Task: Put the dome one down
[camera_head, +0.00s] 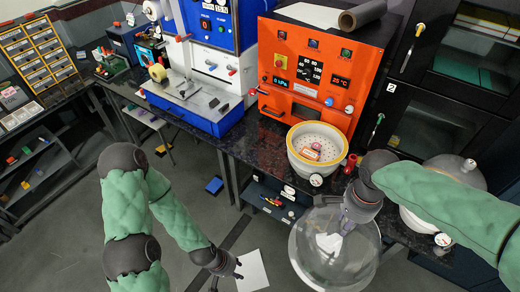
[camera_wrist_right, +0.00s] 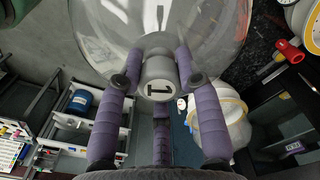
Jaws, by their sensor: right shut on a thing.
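My right gripper (camera_head: 358,205) is shut on the knob of a clear glass dome (camera_head: 335,262). In the right wrist view, the grey knob (camera_wrist_right: 158,78) with a "1" on its end sits between the two purple fingers, and the dome (camera_wrist_right: 205,25) spreads beyond it. The dome hangs in front of the bench edge, over the floor. A cream round pot (camera_head: 298,165) with a perforated plate stands open on the bench, with a small orange-and-white item (camera_head: 311,153) inside. My left gripper (camera_head: 228,272) is low over the floor, its fingers apart and empty.
A second cream pot (camera_head: 413,222) with a domed lid (camera_head: 450,172) stands on the right, partly behind my right arm. An orange press-like machine (camera_head: 275,75) and a blue-and-white machine (camera_head: 190,118) stand behind. A red valve handle (camera_head: 350,165) is beside the open pot.

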